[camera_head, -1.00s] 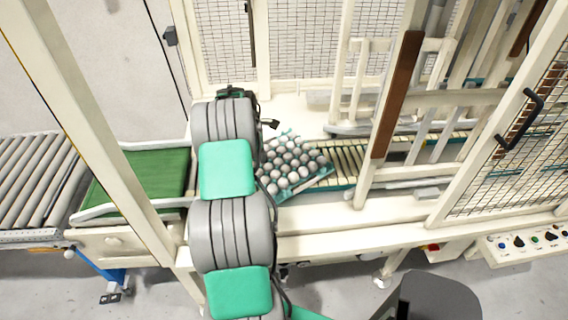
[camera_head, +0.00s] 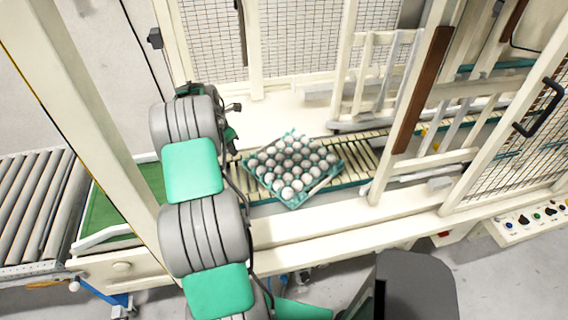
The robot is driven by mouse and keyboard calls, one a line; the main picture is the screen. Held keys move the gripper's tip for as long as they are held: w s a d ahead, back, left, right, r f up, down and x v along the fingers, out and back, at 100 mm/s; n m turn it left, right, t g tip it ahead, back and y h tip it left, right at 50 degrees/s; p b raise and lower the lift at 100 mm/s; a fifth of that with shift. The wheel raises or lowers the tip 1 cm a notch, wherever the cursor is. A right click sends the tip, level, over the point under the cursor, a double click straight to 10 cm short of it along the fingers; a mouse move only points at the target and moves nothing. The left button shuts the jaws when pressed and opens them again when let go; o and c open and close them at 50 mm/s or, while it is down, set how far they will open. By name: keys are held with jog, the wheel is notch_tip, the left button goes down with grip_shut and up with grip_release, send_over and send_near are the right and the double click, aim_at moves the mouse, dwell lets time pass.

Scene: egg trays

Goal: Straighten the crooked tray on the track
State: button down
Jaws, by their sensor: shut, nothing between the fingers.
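A teal tray (camera_head: 327,181) full of pale eggs sits crooked on the slatted track (camera_head: 362,152). Its edges run diagonally to the track, with one corner pointing toward the front rail. The whole tray is in plain view. My arm reaches up the picture to the left of the tray. My gripper's fingers are hidden behind the arm. Only dark parts of my wrist show past the arm's edge, left of the tray, and I cannot tell whether anything of mine touches it.
A cream machine frame surrounds the track, with a post (camera_head: 95,115) at left and a brown-edged post (camera_head: 423,90) right of the tray. A wide cream front rail (camera_head: 340,225) runs before it. A green belt (camera_head: 110,213) and a roller conveyor (camera_head: 35,205) lie left.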

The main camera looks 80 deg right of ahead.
aim_at(270, 150)
jog(key=b+x, duration=0.2)
jog(key=x, duration=0.2)
jog(key=a+b+x, duration=0.1)
jog(key=b+x, duration=0.2)
jog(key=a+b+x, duration=0.1)
jog(key=b+x, duration=0.1)
jog(key=x, duration=0.2)
jog(key=shift+w+d+f, duration=0.1)
jog(key=shift+w+f, duration=0.1)
jog(key=shift+f, duration=0.35)
jog(key=shift+s+d+b, duration=0.15)
jog(key=shift+s+d, duration=0.85)
jog(key=shift+d, duration=0.5)
jog(key=shift+s+d+b, duration=0.2)
jog(key=shift+s+d, duration=0.8)
jog(key=shift+d, duration=0.5)
jog(key=shift+s+d+b, duration=0.15)
jog(key=shift+s+d, duration=0.85)
jog(key=shift+d, duration=0.5)
jog(key=shift+s+d+p, duration=0.15)
jog(key=shift+s+d, duration=0.3)
jog(key=shift+d, duration=0.25)
jog(key=shift+s+d+p, duration=0.1)
jog(key=shift+s+d, duration=0.35)
jog(key=shift+d, duration=0.25)
jog(key=shift+s+d+p, duration=0.15)
jog(key=shift+s+d, duration=0.3)
jog(key=shift+d, duration=0.35)
jog(key=shift+r, duration=0.1)
